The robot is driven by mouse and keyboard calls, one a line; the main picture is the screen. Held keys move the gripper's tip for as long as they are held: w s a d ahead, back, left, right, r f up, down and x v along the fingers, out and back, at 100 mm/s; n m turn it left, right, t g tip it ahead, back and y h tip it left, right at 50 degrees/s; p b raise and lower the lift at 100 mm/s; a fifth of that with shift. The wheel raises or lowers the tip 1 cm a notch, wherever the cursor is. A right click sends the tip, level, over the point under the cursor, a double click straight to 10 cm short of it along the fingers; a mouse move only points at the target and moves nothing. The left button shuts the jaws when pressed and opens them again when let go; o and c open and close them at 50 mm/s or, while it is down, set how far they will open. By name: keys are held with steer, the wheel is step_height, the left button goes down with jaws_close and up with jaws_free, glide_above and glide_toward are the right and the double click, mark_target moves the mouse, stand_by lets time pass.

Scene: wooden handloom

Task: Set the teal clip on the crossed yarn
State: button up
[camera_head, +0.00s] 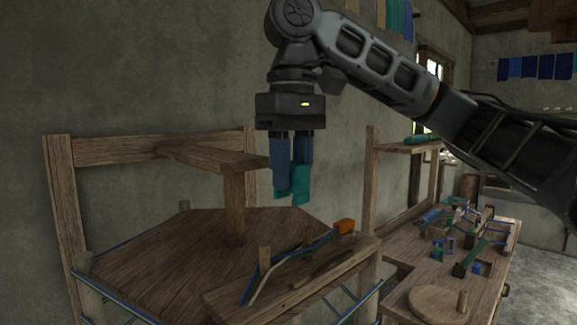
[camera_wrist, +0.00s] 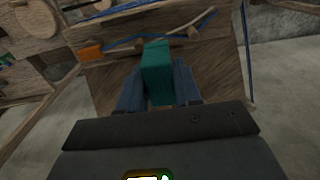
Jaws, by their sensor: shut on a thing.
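The teal clip (camera_head: 301,185) is a small block held between the blue fingers of my gripper (camera_head: 293,170). It hangs in the air above the wooden loom table and also shows in the wrist view (camera_wrist: 158,72), between the fingers (camera_wrist: 157,88). Blue yarn (camera_head: 290,258) runs along the front board of the loom, past short wooden pegs, toward an orange piece (camera_head: 344,227). A pale strand (camera_head: 275,275) lies close beside the blue one. The clip is apart from the yarn. Whether the strands cross is too small to tell.
A wooden post with a flat arm (camera_head: 234,200) rises from the loom top, left of my gripper. A side bench (camera_head: 490,262) at the right holds several small coloured parts and a round wooden disc (camera_head: 430,303). A shelf (camera_head: 405,148) stands behind.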

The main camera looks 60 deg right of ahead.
steer(key=shift+a, duration=0.4)
steer(key=shift+a+f+b, duration=0.2)
steer(key=shift+b, duration=0.1)
steer(key=shift+f+b, duration=2.5)
steer(key=shift+f, duration=0.65)
steer(key=shift+f, duration=0.15)
steer(key=shift+f, duration=0.9)
steer(key=shift+f, duration=0.15)
steer(key=shift+f+b, duration=0.4)
steer(key=shift+f, duration=0.35)
steer(key=shift+p, duration=0.4)
